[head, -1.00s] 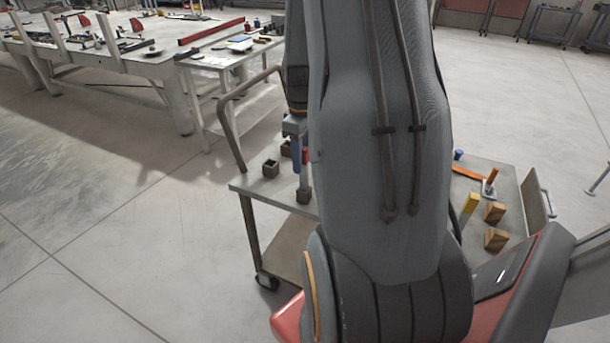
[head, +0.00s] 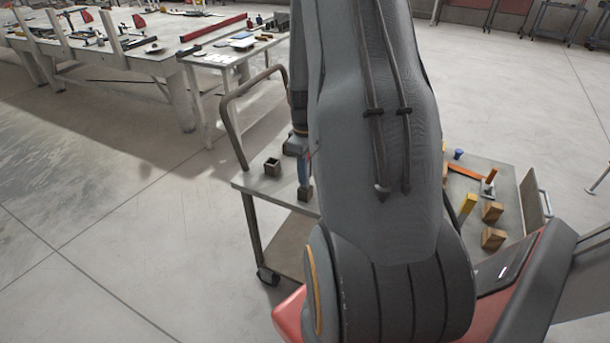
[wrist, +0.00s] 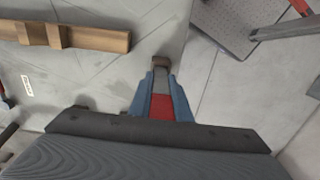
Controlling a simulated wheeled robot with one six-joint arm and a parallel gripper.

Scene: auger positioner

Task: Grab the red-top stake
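The red-top stake shows in the wrist view as a red top (wrist: 161,106) with a grey shaft beyond it, running toward a small brown block (wrist: 161,62). My gripper's blue fingers (wrist: 161,84) lie on both sides of the red top, with no clear gap showing. Whether they press on it is not clear. In the head view my gripper (head: 304,172) points down over the left part of the cart, just above a dark block (head: 305,194). Only a sliver of red shows beside it, as my arm hides the rest.
The cart top (head: 248,185) also carries an open dark square block (head: 272,167) left of my gripper. A yellow-topped piece (head: 469,203), wooden blocks (head: 493,238) and an orange-handled tool (head: 490,176) lie to the right. A handle rail (head: 228,120) rises at the cart's left end.

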